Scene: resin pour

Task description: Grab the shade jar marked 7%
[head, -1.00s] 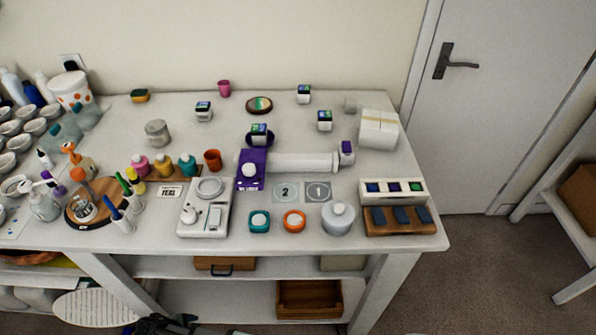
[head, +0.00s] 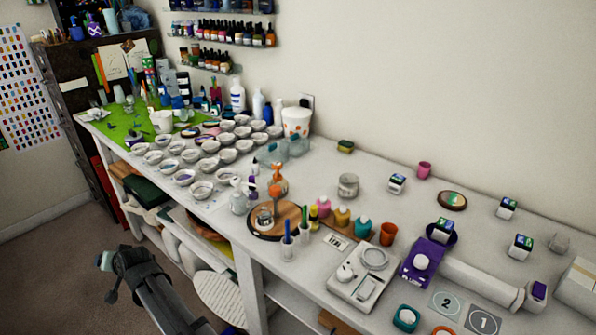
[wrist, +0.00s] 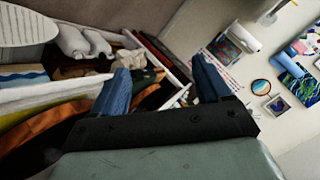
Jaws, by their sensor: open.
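Several small white jars with dark, green-and-blue tops stand on the white bench in the head view: one left of the pink cup (head: 397,183), one at the back right (head: 507,207), one in front of that (head: 521,247), and one at the purple stand (head: 443,230). Their percent marks are too small to read, so I cannot tell which is 7%. My gripper (wrist: 162,86) is open in the wrist view, with nothing between its two blue fingers. In the head view my arm is low at the left, in front of the bench and far from these jars.
The bench (head: 330,205) carries many white cups (head: 208,147), a round wooden board (head: 262,232), coloured bottles (head: 342,217), a white scale (head: 358,283) and a white roller (head: 480,281). In the wrist view, a shelf with folded cloths lies beyond my fingers.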

